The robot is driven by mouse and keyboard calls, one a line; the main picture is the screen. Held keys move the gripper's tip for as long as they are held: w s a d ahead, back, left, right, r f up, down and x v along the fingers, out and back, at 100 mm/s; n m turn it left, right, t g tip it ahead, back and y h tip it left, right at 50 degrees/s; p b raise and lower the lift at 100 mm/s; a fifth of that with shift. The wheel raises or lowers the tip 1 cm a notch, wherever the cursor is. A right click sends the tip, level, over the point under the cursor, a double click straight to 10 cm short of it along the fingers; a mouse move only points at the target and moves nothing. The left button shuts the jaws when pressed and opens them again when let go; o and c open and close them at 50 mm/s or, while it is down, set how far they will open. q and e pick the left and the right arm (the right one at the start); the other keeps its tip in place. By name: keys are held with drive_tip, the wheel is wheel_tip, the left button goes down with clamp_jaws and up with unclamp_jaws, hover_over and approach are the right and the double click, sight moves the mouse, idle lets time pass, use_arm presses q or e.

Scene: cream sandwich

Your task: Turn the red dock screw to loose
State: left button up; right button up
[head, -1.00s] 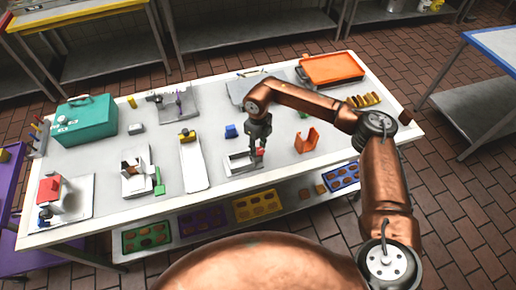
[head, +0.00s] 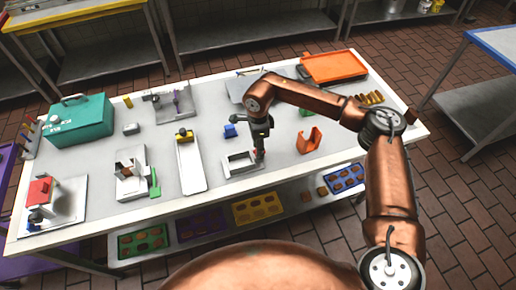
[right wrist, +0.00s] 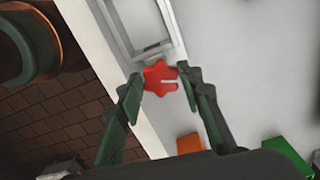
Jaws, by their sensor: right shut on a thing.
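The red dock screw (right wrist: 160,77) is a lobed knob with a pale mark on its face. It sits beside the corner of a grey-white dock frame (right wrist: 126,28), which also shows in the head view (head: 230,171) near the table's front edge. My right gripper (right wrist: 164,88) points down over the screw, with one finger on each side of it, shut on it. In the head view my right gripper (head: 259,154) mostly hides the screw. My left gripper is in neither view.
An orange bracket (head: 309,140) stands right of the dock, and a blue block (head: 230,131) lies behind it. A long white tray (head: 191,165) with a yellow piece lies to the left. An orange tray (head: 334,67) is at the far right corner. Bare table shows between them.

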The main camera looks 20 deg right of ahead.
drive_tip(key=shift+a+r+n, duration=0.1)
drive_tip(key=shift+n, duration=0.5)
drive_tip(key=o, duration=1.2)
drive_tip(key=shift+c, duration=0.2)
wheel_tip(320, 180, up, 12)
